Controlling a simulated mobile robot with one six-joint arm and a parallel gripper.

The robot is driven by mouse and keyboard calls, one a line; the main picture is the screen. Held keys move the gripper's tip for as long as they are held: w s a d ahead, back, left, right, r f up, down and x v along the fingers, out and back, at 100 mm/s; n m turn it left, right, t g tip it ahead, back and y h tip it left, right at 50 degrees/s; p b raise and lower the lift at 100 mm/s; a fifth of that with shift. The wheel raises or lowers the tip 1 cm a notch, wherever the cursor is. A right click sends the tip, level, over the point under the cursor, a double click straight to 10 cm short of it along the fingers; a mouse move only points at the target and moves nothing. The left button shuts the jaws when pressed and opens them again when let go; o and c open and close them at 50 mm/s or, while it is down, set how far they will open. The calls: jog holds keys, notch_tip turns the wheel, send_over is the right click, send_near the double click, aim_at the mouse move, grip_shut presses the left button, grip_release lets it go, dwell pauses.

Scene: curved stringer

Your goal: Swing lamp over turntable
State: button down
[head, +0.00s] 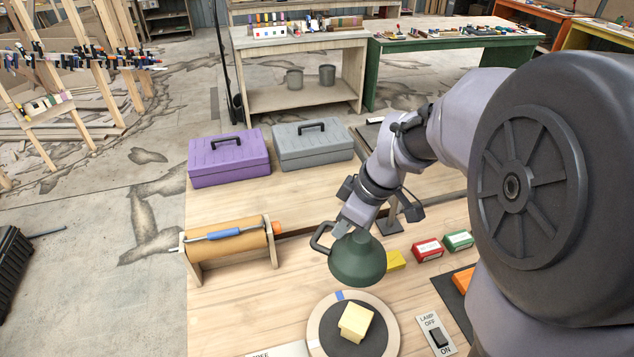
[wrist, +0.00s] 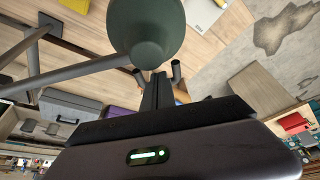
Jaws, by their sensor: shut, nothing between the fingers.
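The green lamp shade (head: 358,262) hangs over the table, just behind the turntable (head: 388,322) in the head view. A dark loop handle (head: 318,238) sticks out on its left. A pale yellow block (head: 355,321) sits on the turntable's dark disc. My gripper (head: 343,226) is shut and empty, close to the top of the shade and the handle; I cannot tell whether it touches them. In the wrist view the shade (wrist: 148,30) is right ahead of my shut fingers (wrist: 158,85), with the grey lamp arm (wrist: 80,73) running left from it.
A lamp switch plate (head: 436,332) lies right of the turntable. Behind are yellow, red (head: 428,249) and green (head: 458,240) boxes. A paper roll on a stand (head: 228,245) is at left, with purple (head: 228,158) and grey (head: 312,145) toolboxes beyond.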

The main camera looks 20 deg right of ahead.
aim_at(345, 242)
jog(key=shift+b+x, duration=0.3)
jog(key=shift+x, duration=2.05)
jog(key=shift+s+d+f+b, duration=0.15)
jog(key=shift+s+d+b, duration=0.6)
jog(key=shift+s+b, duration=0.05)
jog(key=shift+s+d, duration=0.15)
jog(key=shift+s, duration=0.1)
jog(key=shift+w+r, duration=0.1)
jog(key=shift+r, duration=0.1)
